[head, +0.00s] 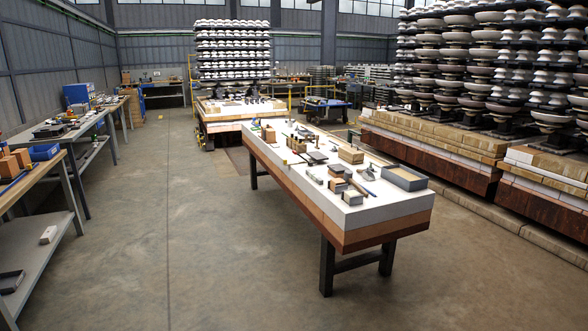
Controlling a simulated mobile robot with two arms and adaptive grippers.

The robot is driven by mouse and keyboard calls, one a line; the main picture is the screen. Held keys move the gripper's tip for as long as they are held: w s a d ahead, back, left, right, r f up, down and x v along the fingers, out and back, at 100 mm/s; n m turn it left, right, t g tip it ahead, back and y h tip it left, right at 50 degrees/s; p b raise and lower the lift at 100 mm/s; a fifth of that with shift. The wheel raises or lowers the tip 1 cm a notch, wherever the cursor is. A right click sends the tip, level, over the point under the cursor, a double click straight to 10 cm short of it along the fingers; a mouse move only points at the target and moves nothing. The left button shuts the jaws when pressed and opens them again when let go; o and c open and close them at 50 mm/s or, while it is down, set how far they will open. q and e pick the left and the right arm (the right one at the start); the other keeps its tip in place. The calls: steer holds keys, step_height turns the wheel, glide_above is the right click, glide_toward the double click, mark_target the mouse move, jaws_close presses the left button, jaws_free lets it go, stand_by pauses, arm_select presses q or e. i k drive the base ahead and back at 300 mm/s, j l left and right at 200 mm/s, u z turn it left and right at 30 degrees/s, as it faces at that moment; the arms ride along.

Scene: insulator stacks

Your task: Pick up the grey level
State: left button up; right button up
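A long white-topped workbench (379,213) stands in the middle of the head view, with several small tools and blocks on it. The grey level is too small to pick out with certainty. A thin grey-green bar (314,177) lies flat near the left edge of the bench top and may be it. A darker flat tool (316,157) lies just beyond the bar. Neither of my grippers is in view, and nothing shows being held.
Small blocks (352,197) and an open grey tray (404,178) sit at the bench's near end. Side tables (40,245) line the left. Insulator stacks on brick-like bases (430,150) stand right. The concrete floor (190,230) left of the bench is clear.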

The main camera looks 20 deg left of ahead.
mark_target(320, 181)
steer(key=i+j+u, duration=0.1)
steer(key=i+j, duration=0.15)
steer(key=i, duration=0.15)
steer(key=i+j+u, duration=0.1)
steer(key=i, duration=0.35)
steer(key=i+j+u, duration=0.1)
steer(key=i+j, duration=0.15)
steer(key=i, duration=0.15)
steer(key=i+j, duration=0.15)
steer(key=i, duration=0.3)
steer(key=u, duration=0.05)
